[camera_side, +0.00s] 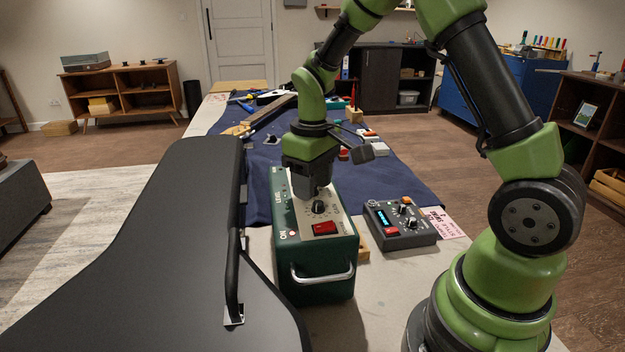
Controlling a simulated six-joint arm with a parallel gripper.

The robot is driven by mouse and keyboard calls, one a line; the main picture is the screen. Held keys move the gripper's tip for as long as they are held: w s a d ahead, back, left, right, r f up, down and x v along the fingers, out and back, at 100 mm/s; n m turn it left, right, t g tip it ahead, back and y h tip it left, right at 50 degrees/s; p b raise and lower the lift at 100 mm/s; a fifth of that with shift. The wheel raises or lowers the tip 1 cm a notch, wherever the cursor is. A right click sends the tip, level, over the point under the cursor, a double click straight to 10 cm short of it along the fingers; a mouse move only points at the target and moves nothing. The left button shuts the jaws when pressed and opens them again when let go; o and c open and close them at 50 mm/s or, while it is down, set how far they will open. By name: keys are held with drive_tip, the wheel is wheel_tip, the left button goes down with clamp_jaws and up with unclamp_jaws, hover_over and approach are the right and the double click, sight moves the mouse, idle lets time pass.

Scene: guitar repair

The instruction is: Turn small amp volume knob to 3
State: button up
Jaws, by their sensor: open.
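The small amp (316,262) is a dark green box with a pale top panel and a chrome handle on its near side. A black volume knob (318,207) stands on its top panel, behind a red switch (324,228). The knob's pointer setting is too small to read. My gripper (314,192) points down over the amp's top, just behind and above the visible knob. It is open, with nothing seen between its fingers. Its body hides the back part of the panel, and I cannot tell whether the fingertips touch anything.
A grey pedal box (400,223) with knobs and a blue display sits right of the amp, by a pink paper (444,222). A large black guitar case (160,270) lies close along the left. A blue mat (384,185) with tools and small pedals extends behind.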

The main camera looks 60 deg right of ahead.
clamp_jaws()
drive_tip(key=shift+m, duration=2.9)
unclamp_jaws()
